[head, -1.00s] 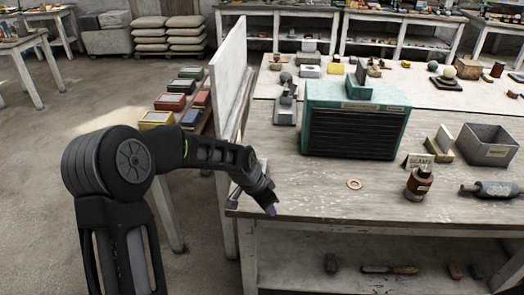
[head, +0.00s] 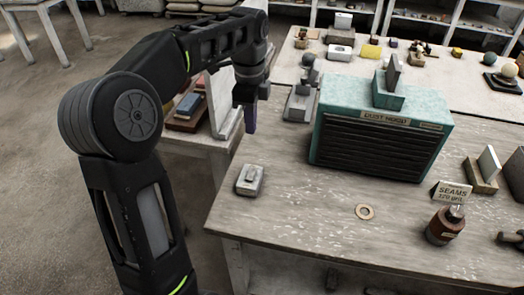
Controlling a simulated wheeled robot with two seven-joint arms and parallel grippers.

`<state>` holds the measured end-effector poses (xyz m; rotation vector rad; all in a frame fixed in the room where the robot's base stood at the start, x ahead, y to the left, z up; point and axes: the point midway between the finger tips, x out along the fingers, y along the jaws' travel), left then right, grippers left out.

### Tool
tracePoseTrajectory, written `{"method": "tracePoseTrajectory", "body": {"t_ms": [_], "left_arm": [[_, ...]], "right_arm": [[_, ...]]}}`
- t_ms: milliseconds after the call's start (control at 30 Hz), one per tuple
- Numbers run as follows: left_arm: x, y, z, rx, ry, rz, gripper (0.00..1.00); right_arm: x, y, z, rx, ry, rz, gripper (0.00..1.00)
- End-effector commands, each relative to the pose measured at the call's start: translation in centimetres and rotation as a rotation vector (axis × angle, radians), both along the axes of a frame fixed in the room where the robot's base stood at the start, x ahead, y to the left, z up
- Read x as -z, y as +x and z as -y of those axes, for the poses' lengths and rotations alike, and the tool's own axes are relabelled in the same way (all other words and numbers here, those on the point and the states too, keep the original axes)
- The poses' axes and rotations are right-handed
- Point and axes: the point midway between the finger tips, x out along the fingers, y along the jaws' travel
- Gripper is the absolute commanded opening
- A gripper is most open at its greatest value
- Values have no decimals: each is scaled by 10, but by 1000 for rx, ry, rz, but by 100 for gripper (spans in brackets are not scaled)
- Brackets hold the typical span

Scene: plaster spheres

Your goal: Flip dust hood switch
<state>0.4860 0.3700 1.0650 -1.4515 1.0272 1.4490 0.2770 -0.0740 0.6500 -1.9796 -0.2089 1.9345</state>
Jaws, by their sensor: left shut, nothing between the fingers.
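The dust hood (head: 378,128) is a teal box with a dark slatted front and a "DUST HOOD" label, standing on the worktable. A small pale box with a raised piece on top (head: 250,180) lies near the table's left front corner; it looks like a switch, but which way its lever sits is too small to tell. My left gripper (head: 251,122) is shut and empty, pointing down above the table's left edge, behind the pale box and left of the hood. It appears apart from both. My right gripper is not in view.
A metal stand with a grey ball (head: 301,95) is close to the right of my left gripper. The table's front left is mostly clear.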

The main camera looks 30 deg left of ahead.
Motion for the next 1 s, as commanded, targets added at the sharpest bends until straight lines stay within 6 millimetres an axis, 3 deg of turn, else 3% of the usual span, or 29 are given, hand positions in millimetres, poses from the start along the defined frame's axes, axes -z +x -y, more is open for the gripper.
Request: {"method": "tracePoseTrajectory", "body": {"t_ms": [467,667,1000], "left_arm": [[10,0,0,-1,-1,-3,0],[35,-1,0,-1,-2,-5,0],[102,-1,1,-1,-2,-6,0]], "right_arm": [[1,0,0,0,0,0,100],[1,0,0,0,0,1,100],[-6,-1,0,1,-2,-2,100]]}}
